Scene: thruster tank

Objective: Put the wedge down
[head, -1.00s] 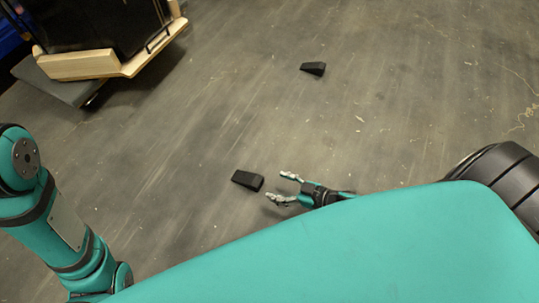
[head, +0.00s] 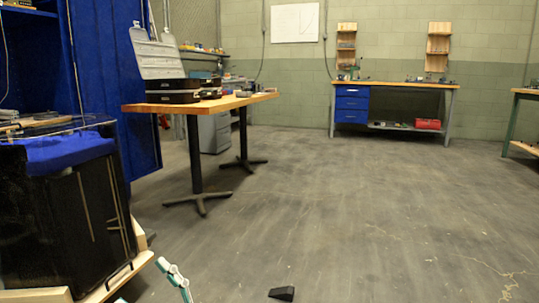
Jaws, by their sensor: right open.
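A black wedge (head: 281,293) lies on the floor at the bottom edge of the head view. My right gripper (head: 146,282) shows only in part at the bottom left. Its pale, jointed fingers are spread apart, with no wedge seen between them. It is left of the visible wedge and apart from it. My left gripper is out of view.
A black tank (head: 70,215) with a blue top stands on a wooden base (head: 140,272) at the left. A wood-topped table (head: 235,102) carries open cases behind it. A workbench (head: 395,84) stands at the back wall. The middle floor is clear.

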